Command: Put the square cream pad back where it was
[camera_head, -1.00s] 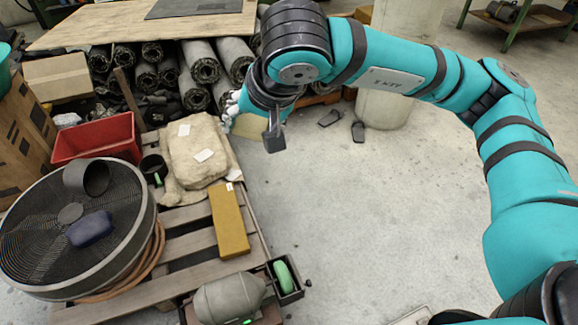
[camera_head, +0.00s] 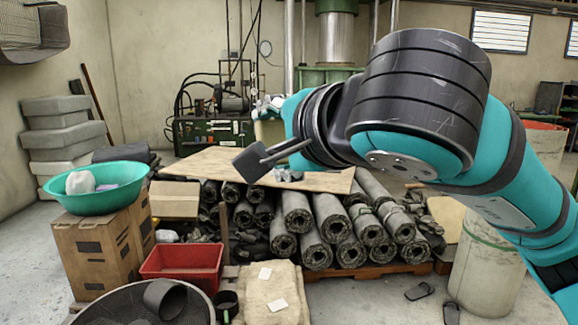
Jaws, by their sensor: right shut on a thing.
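My right gripper (camera_head: 267,132) is raised in the middle of the head view, in front of the machine at the back and above the plywood board. It is shut on what looks like the square cream pad (camera_head: 268,131). Only a small pale part of the pad shows between the gripper parts, and it blends with the background. The plywood board (camera_head: 205,163) lies on top of the rolls, partly hidden by my right arm. My left gripper is not in view.
Dark sheet rolls (camera_head: 312,244) are stacked under the board. A green basin (camera_head: 100,190) stands on cardboard boxes (camera_head: 100,250) at left. A red bin (camera_head: 182,262) and a beige sack (camera_head: 268,292) are in front.

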